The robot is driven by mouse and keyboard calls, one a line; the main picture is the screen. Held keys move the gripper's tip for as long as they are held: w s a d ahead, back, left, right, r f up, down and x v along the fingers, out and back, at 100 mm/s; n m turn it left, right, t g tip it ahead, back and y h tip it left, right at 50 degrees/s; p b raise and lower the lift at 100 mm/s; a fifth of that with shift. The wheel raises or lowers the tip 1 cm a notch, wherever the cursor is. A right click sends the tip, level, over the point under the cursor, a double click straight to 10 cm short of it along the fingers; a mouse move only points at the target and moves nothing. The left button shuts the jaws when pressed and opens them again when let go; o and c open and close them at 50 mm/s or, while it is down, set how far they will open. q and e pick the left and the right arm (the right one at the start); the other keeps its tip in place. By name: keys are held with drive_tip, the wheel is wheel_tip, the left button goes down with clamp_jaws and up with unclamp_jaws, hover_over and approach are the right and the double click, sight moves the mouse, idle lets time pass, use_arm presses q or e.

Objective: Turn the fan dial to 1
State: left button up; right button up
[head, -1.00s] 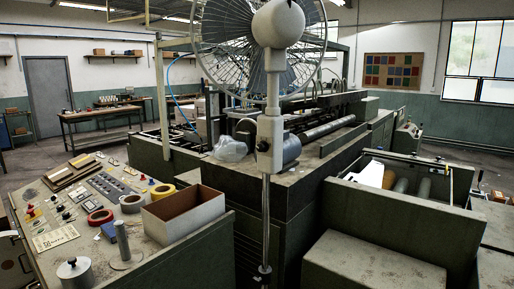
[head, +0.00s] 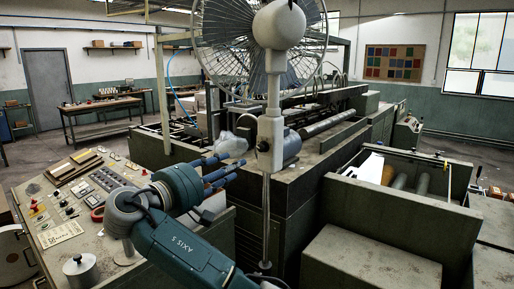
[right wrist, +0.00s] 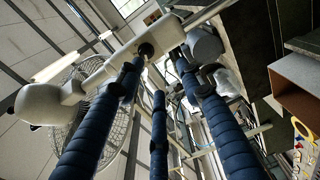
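The white pedestal fan (head: 271,75) stands in the middle of the head view, with its round motor housing, wire cage and upright pole. A small dark dial (head: 263,146) sits on the pole's white control box (head: 270,128). In the right wrist view a dark knob (right wrist: 146,50) shows on the white fan post (right wrist: 110,68), close to one fingertip. My right gripper (head: 234,168) is just left of the pole, below the dial's height. Its blue fingers are spread and hold nothing; they show large in the right wrist view (right wrist: 166,78). Contact with the dial cannot be told. My left gripper is out of view.
The control console (head: 50,215) with switches, a red tape ring (head: 98,214) and a lidded metal pot (head: 80,268) lies at left. A carton (head: 213,203) is partly hidden behind my arm. The large machine (head: 310,175) stands behind the pole.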

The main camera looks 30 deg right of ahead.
sight(259, 149)
drive_tip(key=shift+m+g, duration=0.3)
drive_tip(key=shift+m, duration=0.1)
drive_tip(key=d+p, duration=0.1)
drive_tip(key=d, duration=0.2)
drive_tip(key=w+d+r+p, duration=0.1)
drive_tip(key=d+p, duration=0.1)
drive_tip(key=d, duration=0.1)
drive_tip(key=w+d+r+p, duration=0.1)
drive_tip(key=d, duration=0.2)
drive_tip(key=shift+w+d+r, duration=0.1)
drive_tip(key=shift+w+r, duration=0.05)
drive_tip(key=shift+w, duration=0.1)
drive_tip(key=shift+w+d, duration=0.25)
drive_tip(key=shift+d, duration=0.15)
clamp_jaws()
